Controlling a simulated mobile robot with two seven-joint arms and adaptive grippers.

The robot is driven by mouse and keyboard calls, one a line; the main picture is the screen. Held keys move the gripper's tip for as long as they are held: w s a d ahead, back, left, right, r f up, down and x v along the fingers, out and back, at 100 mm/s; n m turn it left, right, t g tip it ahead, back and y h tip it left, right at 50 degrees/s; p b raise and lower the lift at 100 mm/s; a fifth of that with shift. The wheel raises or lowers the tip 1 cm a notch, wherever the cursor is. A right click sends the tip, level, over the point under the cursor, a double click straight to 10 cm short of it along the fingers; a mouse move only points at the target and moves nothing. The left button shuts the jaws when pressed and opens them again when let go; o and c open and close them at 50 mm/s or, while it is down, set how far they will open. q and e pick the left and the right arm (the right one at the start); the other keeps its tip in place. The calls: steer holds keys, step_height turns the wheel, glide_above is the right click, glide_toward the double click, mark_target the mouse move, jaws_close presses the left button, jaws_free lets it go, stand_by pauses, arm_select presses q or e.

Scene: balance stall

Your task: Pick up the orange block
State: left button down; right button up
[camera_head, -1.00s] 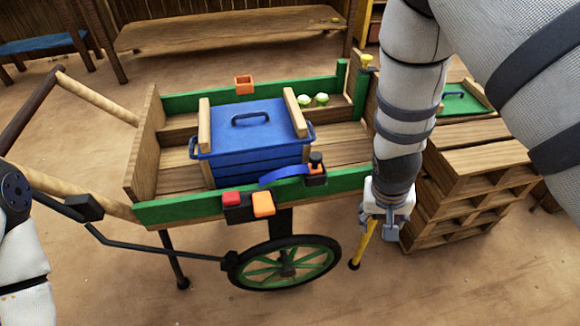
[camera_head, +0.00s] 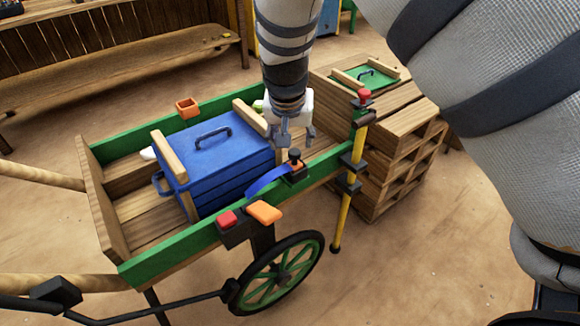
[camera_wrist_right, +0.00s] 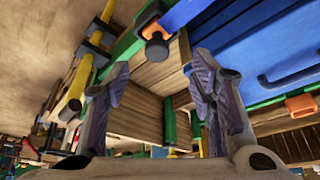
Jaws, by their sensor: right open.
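My right gripper (camera_head: 297,137) is open and empty over the cart, right of the blue box (camera_head: 222,155) and beyond the black knob (camera_head: 294,156). The orange block is below and left of it in the head view, well apart. In the right wrist view the open fingers (camera_wrist_right: 160,95) have nothing between them, with wooden boards behind. I cannot make out the orange block there. My left gripper is out of view.
A blue strap (camera_head: 268,182) and the knob stand on the near rail close to my right gripper. A yellow post (camera_head: 347,205) with a red top rises at the cart's right end. An orange hollow holder (camera_head: 187,108) is on the far rail. Wooden crates (camera_head: 400,150) stand at right.

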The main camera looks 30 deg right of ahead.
mark_target(295, 153)
steer(key=x, duration=0.3)
steer(key=shift+f, duration=0.1)
steer(key=b+x, duration=0.1)
steer(key=x, duration=0.4)
steer(key=shift+s+d, duration=0.15)
steer(key=shift+d, duration=0.05)
jaws_close()
